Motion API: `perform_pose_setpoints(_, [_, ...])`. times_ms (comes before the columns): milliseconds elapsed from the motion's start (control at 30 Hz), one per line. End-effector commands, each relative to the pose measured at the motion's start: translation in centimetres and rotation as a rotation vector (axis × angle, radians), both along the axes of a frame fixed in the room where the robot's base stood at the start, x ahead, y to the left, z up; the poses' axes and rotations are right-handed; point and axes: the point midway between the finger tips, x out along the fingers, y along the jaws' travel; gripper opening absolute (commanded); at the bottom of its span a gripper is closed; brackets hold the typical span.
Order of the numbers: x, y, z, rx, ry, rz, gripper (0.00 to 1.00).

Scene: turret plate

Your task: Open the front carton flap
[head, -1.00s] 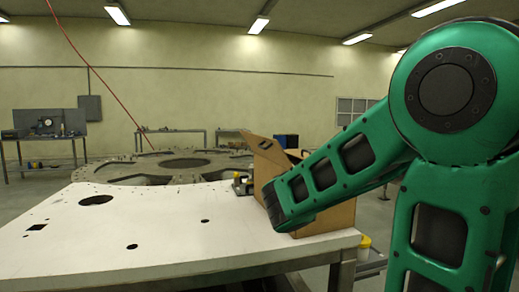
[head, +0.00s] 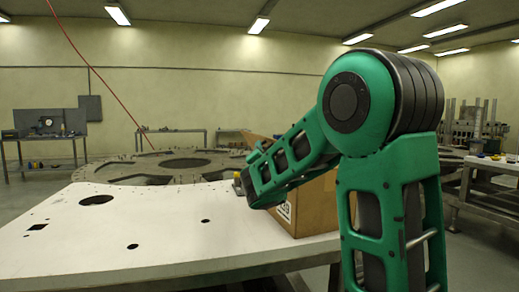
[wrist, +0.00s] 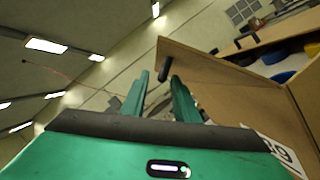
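The brown carton (head: 316,212) stands on the right end of the white table, partly hidden behind my arm. In the wrist view its wall with a printed label (wrist: 275,150) is at the right. A raised brown flap (wrist: 222,80) slants across the upper middle, with a dark tab (wrist: 163,73) at its left edge. My gripper (wrist: 160,77) is open, and the tab appears between its fingertips; I cannot tell whether they touch it. In the head view my gripper is small and partly hidden at the carton's left, near a bit of brown flap (head: 256,139).
Blue (wrist: 283,76) and yellow (wrist: 272,57) items show beyond the flap. The white table (head: 150,235) has holes and is largely clear to the left. A large round plate (head: 120,171) lies behind it. A red cable (head: 95,68) hangs at the left.

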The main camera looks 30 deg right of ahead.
Motion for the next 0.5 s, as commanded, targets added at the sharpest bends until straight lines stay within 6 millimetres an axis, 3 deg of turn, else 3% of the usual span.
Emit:
perform_pose_setpoints(200, [2.0,-1.1,0.6,0.0,0.0,-0.001,0.27])
perform_pose_setpoints(500, [2.5,-1.3,0.8,0.0,0.0,0.0,0.27])
